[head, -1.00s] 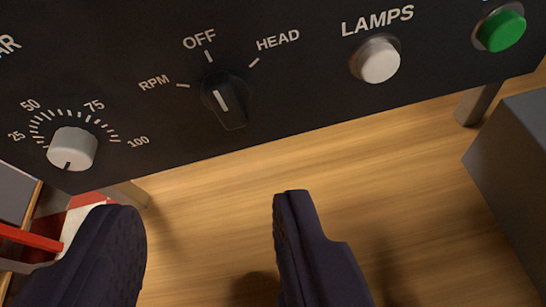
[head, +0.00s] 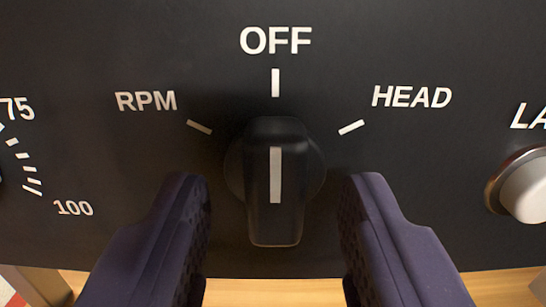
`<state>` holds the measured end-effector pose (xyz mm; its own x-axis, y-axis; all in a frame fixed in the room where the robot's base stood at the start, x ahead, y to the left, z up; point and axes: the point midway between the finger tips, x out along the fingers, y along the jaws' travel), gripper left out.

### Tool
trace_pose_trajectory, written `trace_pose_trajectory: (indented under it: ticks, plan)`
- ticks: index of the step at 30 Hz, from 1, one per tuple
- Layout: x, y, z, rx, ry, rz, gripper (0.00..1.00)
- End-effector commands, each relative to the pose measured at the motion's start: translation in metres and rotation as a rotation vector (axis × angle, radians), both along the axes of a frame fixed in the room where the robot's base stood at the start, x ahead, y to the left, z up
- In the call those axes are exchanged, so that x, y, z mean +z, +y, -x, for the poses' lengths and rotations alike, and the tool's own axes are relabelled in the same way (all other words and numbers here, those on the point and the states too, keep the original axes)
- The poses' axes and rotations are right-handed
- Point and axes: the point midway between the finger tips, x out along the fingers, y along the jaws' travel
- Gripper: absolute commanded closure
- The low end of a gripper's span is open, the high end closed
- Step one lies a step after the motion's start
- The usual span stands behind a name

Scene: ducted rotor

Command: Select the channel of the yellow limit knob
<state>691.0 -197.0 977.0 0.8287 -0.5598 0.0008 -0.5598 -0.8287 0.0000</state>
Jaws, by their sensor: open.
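A black selector knob (head: 276,220) with a white pointer line stands in the middle of the dark panel (head: 330,20). Its line points straight up at the OFF mark (head: 276,83). The RPM mark (head: 199,127) is at its upper left and the HEAD mark (head: 351,127) at its upper right. My gripper (head: 275,195) is open, with one dark finger on each side of the knob and a gap visible on both sides. I see no yellow knob in view.
Part of a dial scale (head: 25,155) with 75 and 100 shows at the left. Wooden surface (head: 275,290) shows below the panel.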

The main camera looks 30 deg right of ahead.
Motion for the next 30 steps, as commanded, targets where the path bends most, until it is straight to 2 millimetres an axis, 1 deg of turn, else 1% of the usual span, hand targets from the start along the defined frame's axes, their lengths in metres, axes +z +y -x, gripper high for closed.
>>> trace_pose_trajectory:
  ticks: [3, 8, 9, 11, 12, 15, 23, 30]
  plan:
    - [0.0000, -0.0026, -0.0037, 0.000, 0.001, 0.000, 0.53]
    - [0.0004, -0.0024, -0.0038, 0.000, 0.001, 0.000, 0.53]
    - [0.0004, -0.0024, -0.0038, 0.000, 0.001, -0.001, 0.55]
    - [0.0004, -0.0023, -0.0038, 0.000, 0.001, -0.001, 0.69]
    - [0.0004, -0.0023, -0.0038, 0.000, 0.001, -0.001, 0.78]
    - [0.0004, -0.0022, -0.0037, 0.000, 0.001, -0.001, 1.00]
    - [-0.0003, -0.0021, -0.0036, 0.000, 0.009, 0.011, 1.00]
    - [-0.0018, -0.0020, -0.0039, 0.000, 0.061, 0.090, 1.00]
